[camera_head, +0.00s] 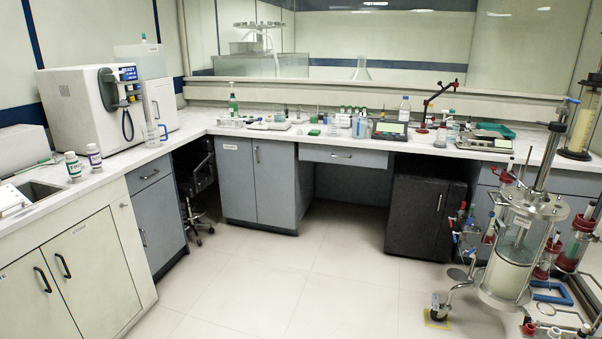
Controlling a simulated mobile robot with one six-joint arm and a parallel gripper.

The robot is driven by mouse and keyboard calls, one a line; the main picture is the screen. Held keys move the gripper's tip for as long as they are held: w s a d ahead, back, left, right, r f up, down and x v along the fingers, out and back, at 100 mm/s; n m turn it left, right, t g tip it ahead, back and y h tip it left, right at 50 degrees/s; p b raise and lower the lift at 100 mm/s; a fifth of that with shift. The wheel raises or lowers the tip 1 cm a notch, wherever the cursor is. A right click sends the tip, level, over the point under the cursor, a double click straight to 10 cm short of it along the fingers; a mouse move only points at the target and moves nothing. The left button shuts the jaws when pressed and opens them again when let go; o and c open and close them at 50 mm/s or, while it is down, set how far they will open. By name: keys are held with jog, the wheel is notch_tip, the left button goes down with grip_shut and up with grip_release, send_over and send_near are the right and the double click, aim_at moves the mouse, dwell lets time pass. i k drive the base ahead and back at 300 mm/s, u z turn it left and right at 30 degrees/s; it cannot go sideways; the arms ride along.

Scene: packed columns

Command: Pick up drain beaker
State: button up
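I cannot tell for sure which vessel is the drain beaker. A clear glass vessel (152,134) stands upright on the left counter, in front of the white instrument. Small glassware, including a clear beaker-like vessel (333,126), stands on the back bench, too small to make out well. My gripper is not in view.
A wheeled rig with a glass column (516,243) stands at the right, with valves and tubing around it. Counters (205,133) run along the left and back, with a sink (38,191) at left. The floor (290,285) in the middle is clear.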

aim_at(334, 123)
jog(key=z, duration=0.4)
jog(key=i, duration=2.35)
jog(key=u, duration=0.75)
jog(key=i, duration=0.7)
jog(key=u, duration=0.5)
jog(key=i, duration=0.45)
jog(key=u, duration=0.25)
